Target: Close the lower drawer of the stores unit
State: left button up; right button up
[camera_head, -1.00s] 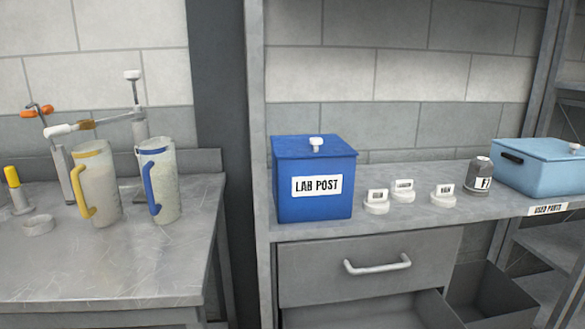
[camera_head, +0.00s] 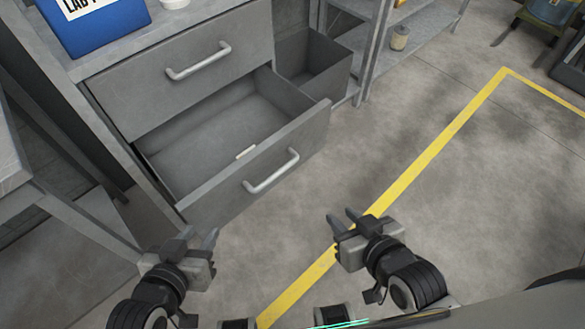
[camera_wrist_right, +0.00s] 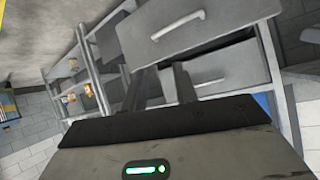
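The stores unit's lower drawer (camera_head: 262,165) is pulled well out in the head view, its grey front and bar handle (camera_head: 271,171) facing me. A small pale piece lies inside near the front. The closed upper drawer (camera_head: 183,68) is above it. My left gripper (camera_head: 200,238) is open and empty, below the lower drawer's left front corner in the picture. My right gripper (camera_head: 343,216) is open and empty, right of and apart from the drawer front. The right wrist view shows its two spread fingers (camera_wrist_right: 159,86), with the lower drawer front (camera_wrist_right: 222,22) beyond them.
The blue LAB POST box (camera_head: 95,22) stands on the unit's top. A grey open bin (camera_head: 318,68) is right of the drawers. A metal bench (camera_head: 50,215) stands at the left. Clear floor with a yellow line (camera_head: 440,140) lies at the right.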

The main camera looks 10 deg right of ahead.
aim_at(194, 152)
jog(key=k, duration=1.3)
jog(key=u, duration=0.55)
jog(key=i, duration=1.45)
jog(key=z, duration=0.65)
